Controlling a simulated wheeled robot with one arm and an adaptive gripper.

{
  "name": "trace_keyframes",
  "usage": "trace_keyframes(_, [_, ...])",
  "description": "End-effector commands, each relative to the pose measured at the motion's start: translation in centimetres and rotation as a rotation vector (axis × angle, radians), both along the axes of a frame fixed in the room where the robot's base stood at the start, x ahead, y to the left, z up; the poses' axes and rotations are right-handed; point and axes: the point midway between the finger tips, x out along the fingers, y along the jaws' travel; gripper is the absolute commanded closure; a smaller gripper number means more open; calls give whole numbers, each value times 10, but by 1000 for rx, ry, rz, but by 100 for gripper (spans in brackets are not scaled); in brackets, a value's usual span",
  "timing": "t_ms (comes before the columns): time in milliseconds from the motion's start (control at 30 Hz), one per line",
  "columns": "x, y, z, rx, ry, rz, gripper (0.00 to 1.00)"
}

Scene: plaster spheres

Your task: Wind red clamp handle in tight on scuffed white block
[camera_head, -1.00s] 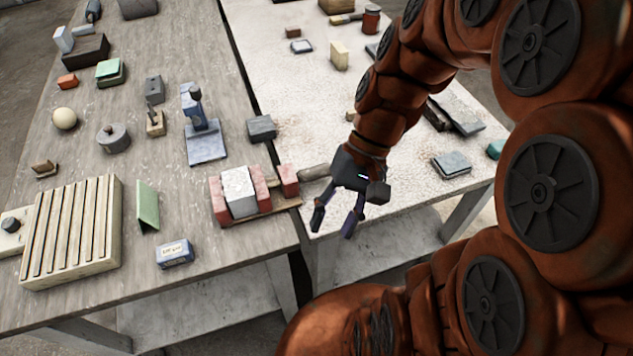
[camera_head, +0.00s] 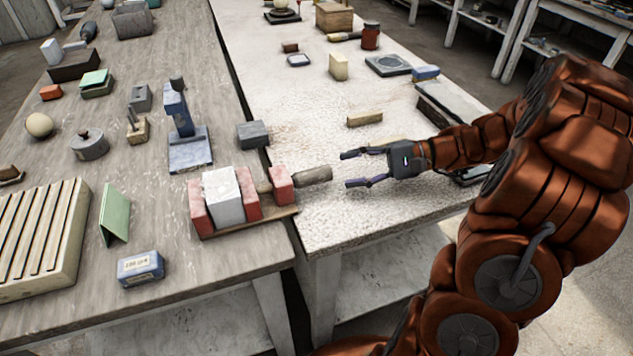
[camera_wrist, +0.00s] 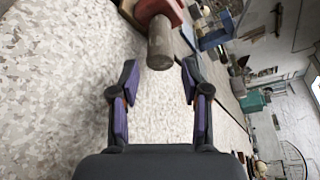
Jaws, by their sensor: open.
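The clamp has red jaws (camera_head: 247,192) and a red end block (camera_head: 281,185) on a wooden base, at the right edge of the left table. The scuffed white block (camera_head: 223,197) stands between the jaws, which look close against its sides. The clamp's handle (camera_head: 313,175) is a grey-brown cylinder, not red, pointing right from the end block. My gripper (camera_head: 347,168) is open and empty, just right of the handle's end, fingers pointing at it. In the wrist view the handle (camera_wrist: 161,47) lies ahead, between the fingertip lines; the white block is not clearly seen there.
A blue-grey stand (camera_head: 190,150) and a dark grey block (camera_head: 253,134) are behind the clamp. A small wooden block (camera_head: 364,118) lies beyond my gripper on the pale table (camera_head: 400,215). The pale surface around my gripper is mostly clear.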

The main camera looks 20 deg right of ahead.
Motion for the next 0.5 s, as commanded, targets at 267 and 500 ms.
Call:
trace_keyframes(267, [10, 33, -6, 1, -1, 6, 53])
trace_keyframes(500, [18, 61, -12, 0, 0, 5, 53])
